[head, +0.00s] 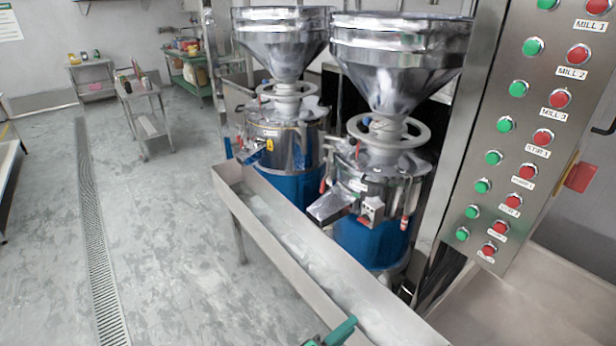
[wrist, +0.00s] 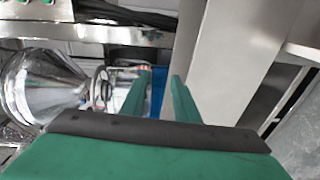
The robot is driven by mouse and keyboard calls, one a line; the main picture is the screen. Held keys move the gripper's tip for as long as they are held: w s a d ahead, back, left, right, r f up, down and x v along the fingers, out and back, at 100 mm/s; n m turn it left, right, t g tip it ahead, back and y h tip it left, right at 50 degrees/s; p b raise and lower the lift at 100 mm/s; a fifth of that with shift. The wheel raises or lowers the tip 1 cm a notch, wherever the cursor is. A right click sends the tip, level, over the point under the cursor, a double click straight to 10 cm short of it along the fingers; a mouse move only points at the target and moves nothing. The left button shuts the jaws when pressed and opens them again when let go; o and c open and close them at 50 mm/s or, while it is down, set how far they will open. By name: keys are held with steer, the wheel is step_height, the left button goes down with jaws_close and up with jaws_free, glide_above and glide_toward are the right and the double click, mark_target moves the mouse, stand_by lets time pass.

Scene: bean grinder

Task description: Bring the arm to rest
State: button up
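My gripper shows at the bottom edge of the head view (head: 333,335), in front of the long metal trough (head: 292,262); only part of it is in frame. In the wrist view its two green fingers (wrist: 160,84) stand apart with nothing held between them. The control panel (head: 510,130), with green and red buttons, stands at the right in the head view, clear of my gripper. A strip of it with green buttons shows at the top left of the wrist view (wrist: 90,10).
Two mills with steel hoppers, a nearer one (head: 395,70) and a farther one (head: 284,45), stand behind the trough. A steel surface (head: 540,290) lies at the lower right. Small carts (head: 145,110) stand at the back left. The floor (head: 170,240) left of the trough is clear.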

steer(key=s+a+f+y, duration=0.4)
steer(key=s+f+y, duration=0.15)
steer(key=s, duration=0.45)
steer(key=s+a+f+y, duration=0.4)
steer(key=s+f, duration=0.2)
steer(key=s, duration=0.3)
steer(key=s+a+r+m+t+y, duration=0.1)
steer(key=s+r+m, duration=0.3)
steer(key=s+r, duration=0.4)
steer(key=s+a+r+m+t+y, duration=0.1)
steer(key=s+r+m, duration=0.3)
steer(key=s+r, duration=0.5)
steer(key=shift+s+a+t+y, duration=0.15)
steer(key=shift+a+t+y, duration=0.2)
steer(key=shift+t+y, duration=0.45)
